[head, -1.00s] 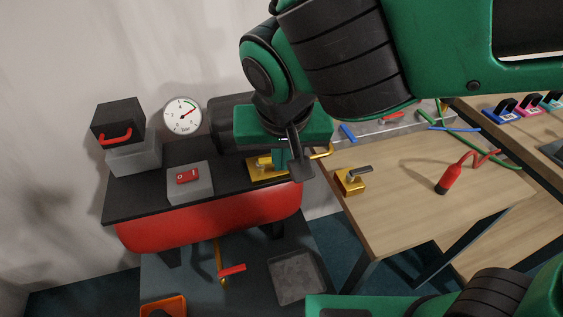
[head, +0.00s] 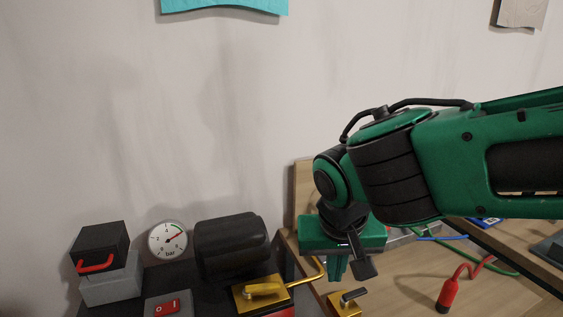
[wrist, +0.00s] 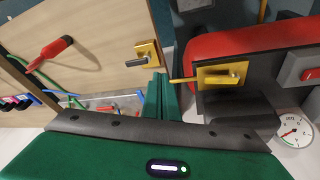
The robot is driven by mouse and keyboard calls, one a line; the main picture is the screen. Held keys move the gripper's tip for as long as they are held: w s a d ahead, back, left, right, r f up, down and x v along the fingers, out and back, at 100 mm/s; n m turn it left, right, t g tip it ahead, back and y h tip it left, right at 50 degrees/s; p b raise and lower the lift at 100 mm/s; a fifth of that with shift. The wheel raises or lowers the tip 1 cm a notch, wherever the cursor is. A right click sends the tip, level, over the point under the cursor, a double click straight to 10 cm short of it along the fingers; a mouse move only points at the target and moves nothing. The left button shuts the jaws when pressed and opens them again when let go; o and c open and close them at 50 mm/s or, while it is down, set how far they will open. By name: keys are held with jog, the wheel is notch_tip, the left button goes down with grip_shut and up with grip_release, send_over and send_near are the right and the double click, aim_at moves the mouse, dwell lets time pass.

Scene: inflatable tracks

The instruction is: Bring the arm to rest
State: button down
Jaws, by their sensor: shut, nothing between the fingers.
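My green arm reaches in from the right in the head view. My gripper (head: 336,268) hangs below the wrist, pointing down, above the gap between the compressor bench and the wooden table. In the wrist view its green fingers (wrist: 160,97) are together, with nothing between them. A brass valve plate (wrist: 222,74) with a lever and a brass pipe lies just right of the fingers there. It also shows in the head view (head: 262,293), left of my gripper. A second brass valve (head: 347,302) is on the wooden table, below my gripper.
A pressure gauge (head: 168,240), a black box with a red handle (head: 100,248) and a red switch (head: 166,306) stand at the left. A red-tipped hose (head: 447,292) lies on the wooden table (head: 400,293).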

jog(key=d+m+g, duration=0.1)
jog(key=d+m, duration=0.1)
jog(key=d, duration=0.9)
jog(key=s+d+f+m+g+y, duration=0.1)
jog(key=s+d+f+m, duration=0.1)
jog(key=s+d, duration=0.65)
jog(key=s+d+f+m+g, duration=0.2)
jog(key=s+d, duration=0.4)
jog(key=d, duration=0.6)
jog(key=w+a+r+n+t+h, duration=0.1)
jog(key=w+a+r+n+t, duration=0.2)
jog(key=w+a, duration=1.2)
jog(key=s+a+r+n+t+y, duration=0.1)
jog(key=s+a+n, duration=0.2)
jog(key=a, duration=1)
jog(key=s+a+r+n+t+y, duration=0.1)
jog(key=s+a+n, duration=0.1)
jog(key=a, duration=1.2)
jog(key=x, duration=0.3)
jog(key=w+x, duration=0.1)
jog(key=x, duration=0.7)
jog(key=shift+w+r, duration=0.2)
jog(key=shift+w, duration=0.15)
jog(key=shift+w+a, duration=0.15)
jog(key=shift+w, duration=0.55)
